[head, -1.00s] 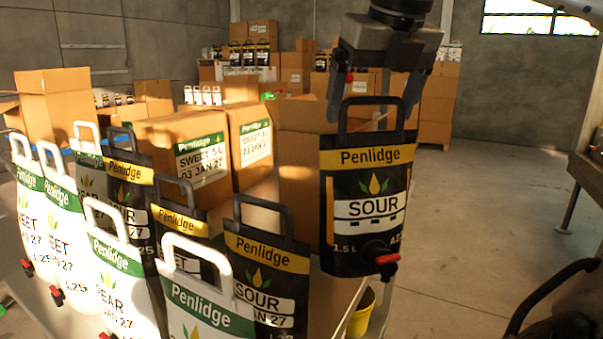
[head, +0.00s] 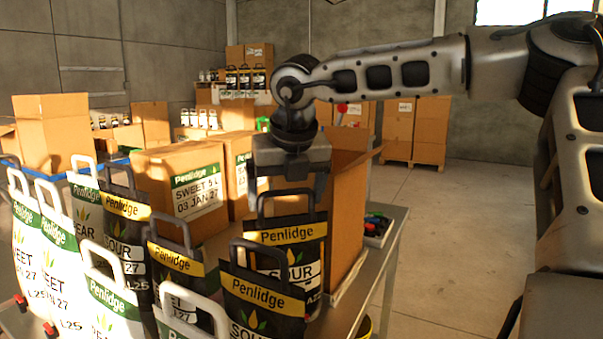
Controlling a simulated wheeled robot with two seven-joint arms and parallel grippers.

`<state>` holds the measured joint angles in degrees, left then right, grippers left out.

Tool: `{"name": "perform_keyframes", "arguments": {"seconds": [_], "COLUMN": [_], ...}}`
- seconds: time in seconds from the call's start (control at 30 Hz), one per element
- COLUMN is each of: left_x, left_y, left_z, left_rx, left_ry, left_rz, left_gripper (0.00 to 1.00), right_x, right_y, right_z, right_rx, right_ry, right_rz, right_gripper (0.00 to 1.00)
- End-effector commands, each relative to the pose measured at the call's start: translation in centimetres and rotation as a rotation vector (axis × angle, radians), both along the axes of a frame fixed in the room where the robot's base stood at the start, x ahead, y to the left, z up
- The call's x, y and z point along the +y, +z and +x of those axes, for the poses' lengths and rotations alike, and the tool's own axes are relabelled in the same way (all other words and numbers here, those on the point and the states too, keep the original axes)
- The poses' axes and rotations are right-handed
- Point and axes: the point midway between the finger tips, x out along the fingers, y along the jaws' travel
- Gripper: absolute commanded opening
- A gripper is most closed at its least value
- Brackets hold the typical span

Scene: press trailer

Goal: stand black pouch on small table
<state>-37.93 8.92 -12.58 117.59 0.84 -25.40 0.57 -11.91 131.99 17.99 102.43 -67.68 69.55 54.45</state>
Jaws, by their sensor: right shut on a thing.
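A black pouch (head: 290,236) with a yellow "Penlidge" band and a SOUR label hangs upright by its black handle from my right gripper (head: 287,190), which is shut on it. It is in the middle of the head view, in front of an open carton, and other pouches hide its lower left. I cannot tell whether its base touches anything. More black pouches stand at its left, the nearest (head: 260,297) overlapping it. A metal-edged table (head: 386,268) shows behind and right of the pouch; I cannot tell if it is the small table. My left gripper is out of view.
White and green pouches (head: 112,297) crowd the front left. Cartons (head: 180,185) stand behind them, and a tall open carton (head: 345,215) is just right of the held pouch. A tray of small parts (head: 377,228) sits on the table. Open floor (head: 460,240) lies to the right.

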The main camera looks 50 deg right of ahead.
Motion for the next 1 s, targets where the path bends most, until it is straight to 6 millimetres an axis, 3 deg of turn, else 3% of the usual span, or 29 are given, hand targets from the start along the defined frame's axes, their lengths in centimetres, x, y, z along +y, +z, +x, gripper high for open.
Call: {"name": "perform_keyframes", "arguments": {"seconds": [0.23, 0.5, 0.87, 0.9, 0.93, 1.0], "left_x": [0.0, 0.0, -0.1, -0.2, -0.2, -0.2], "left_y": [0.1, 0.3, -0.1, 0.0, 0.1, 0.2], "left_z": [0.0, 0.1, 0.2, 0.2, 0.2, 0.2], "left_rx": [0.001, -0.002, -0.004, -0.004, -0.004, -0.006], "left_ry": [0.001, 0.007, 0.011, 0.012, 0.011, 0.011], "left_rz": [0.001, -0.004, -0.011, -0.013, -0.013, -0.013], "left_gripper": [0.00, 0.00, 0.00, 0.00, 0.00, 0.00], "right_x": [0.2, 0.2, 0.2, 0.2, 0.2, 0.2], "right_y": [-0.5, -3.4, -3.8, -4.3, -4.2, -4.2], "right_z": [0.9, 0.9, 0.9, 0.7, 0.7, 0.7], "right_rx": [-0.011, -0.013, -0.014, -0.002, -0.002, -0.001], "right_ry": [0.003, 0.003, 0.003, 0.001, 0.001, 0.001], "right_rz": [-0.004, -0.002, -0.003, -0.001, -0.001, -0.001], "right_gripper": [0.20, 0.20, 0.20, 0.93, 1.00, 1.00]}}
